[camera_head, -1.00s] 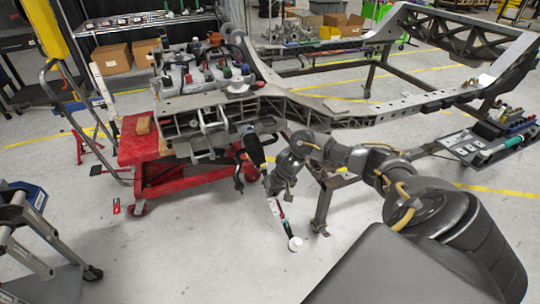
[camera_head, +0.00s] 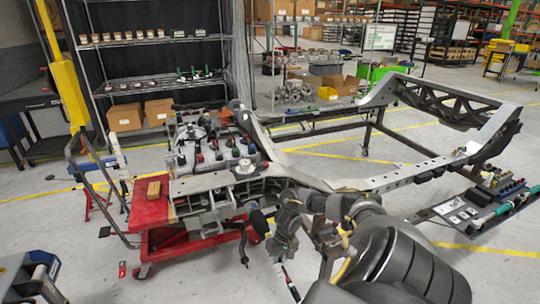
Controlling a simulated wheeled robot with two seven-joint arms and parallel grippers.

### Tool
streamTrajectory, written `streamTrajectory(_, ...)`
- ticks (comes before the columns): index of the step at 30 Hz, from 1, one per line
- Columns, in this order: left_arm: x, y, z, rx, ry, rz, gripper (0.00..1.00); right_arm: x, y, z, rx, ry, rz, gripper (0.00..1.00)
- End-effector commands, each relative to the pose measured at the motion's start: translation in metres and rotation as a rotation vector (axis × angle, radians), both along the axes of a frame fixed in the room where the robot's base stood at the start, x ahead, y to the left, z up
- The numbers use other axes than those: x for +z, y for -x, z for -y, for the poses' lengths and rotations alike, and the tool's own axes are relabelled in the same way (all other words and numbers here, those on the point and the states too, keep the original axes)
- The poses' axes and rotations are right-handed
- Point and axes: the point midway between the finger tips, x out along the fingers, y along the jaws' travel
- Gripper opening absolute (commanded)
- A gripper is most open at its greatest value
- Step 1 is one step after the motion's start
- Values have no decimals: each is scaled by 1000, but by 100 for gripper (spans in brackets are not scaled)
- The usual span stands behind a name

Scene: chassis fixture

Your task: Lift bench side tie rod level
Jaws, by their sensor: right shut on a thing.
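My right gripper (camera_head: 281,252) is in the lower middle of the head view, below the near end of the chassis frame (camera_head: 330,186). It is shut on a slim tie rod (camera_head: 289,282), which hangs down steeply, tilted, with its lower end near or past the picture's bottom edge. The fingers are small and partly hidden by my arm. A black boot-like part (camera_head: 257,222) sits just left of and above the gripper. Another teal and dark rod (camera_head: 497,214) lies on the tray at the right. My left gripper is not in view.
A red lift cart (camera_head: 155,213) stands under the left end of the chassis, with a wooden block (camera_head: 154,190) on it. A side tray (camera_head: 462,213) stands at the right. Shelving (camera_head: 160,75) with boxes is behind.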

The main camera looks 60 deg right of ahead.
Motion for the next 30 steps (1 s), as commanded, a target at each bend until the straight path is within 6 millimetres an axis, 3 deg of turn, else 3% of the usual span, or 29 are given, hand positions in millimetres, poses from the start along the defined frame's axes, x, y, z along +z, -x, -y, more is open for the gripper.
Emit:
streamTrajectory(7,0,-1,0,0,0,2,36,5,-6,2,-4,1,14,0)
streamTrajectory(8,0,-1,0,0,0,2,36,5,-6,2,-4,1,14,19)
streamTrajectory(12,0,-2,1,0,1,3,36,3,-4,2,-2,2,8,34)
streamTrajectory(22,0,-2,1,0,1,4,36,7,-2,2,0,2,3,34)
streamTrajectory(30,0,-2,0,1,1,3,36,53,1,12,3,4,5,34)
